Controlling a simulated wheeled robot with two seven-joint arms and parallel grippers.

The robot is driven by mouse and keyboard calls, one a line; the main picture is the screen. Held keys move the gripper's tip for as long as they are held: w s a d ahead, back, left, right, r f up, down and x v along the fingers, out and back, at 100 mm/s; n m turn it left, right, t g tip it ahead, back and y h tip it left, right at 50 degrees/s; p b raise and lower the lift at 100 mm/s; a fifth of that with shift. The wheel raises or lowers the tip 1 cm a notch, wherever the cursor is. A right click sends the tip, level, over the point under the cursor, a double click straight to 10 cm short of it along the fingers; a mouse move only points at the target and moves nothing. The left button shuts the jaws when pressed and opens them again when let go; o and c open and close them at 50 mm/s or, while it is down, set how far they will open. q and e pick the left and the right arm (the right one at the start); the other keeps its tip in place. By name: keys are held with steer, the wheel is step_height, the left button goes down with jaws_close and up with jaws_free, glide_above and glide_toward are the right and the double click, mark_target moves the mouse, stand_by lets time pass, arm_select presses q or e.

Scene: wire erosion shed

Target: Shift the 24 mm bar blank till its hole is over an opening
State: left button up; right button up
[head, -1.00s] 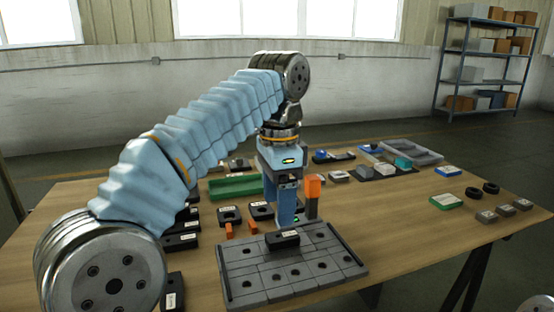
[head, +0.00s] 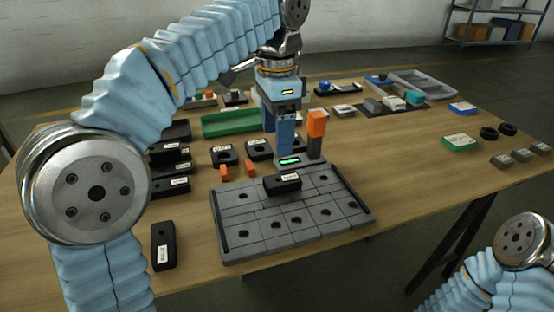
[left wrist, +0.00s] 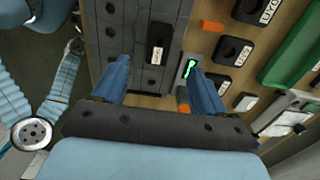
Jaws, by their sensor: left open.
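A black bar block with a white label (head: 282,184), its print too small to read, lies flat on the grey slabbed plate (head: 226,253) near its back edge. The plate has several dark round openings. The block also shows in the left wrist view (left wrist: 156,36), ahead of the fingers and between their lines. My left gripper (head: 279,143) is open and empty, above and behind the block, apart from it. Its two blue fingers show spread in the left wrist view (left wrist: 158,64). Whether an opening lies under the block's hole is hidden. My right gripper is out of view.
A small device with a green display (head: 289,161) sits behind the plate. An orange-topped post (head: 316,124) stands close right of my left fingers. Black holed blocks (head: 224,155), small orange pieces (head: 224,173) and a green tray (head: 230,123) lie behind left. Table right of the plate is clear.

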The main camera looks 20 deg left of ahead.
mark_target(277, 175)
arm_select(q)
step_height(277, 175, down, 11)
steer(key=shift+b, duration=1.1)
jaws_close()
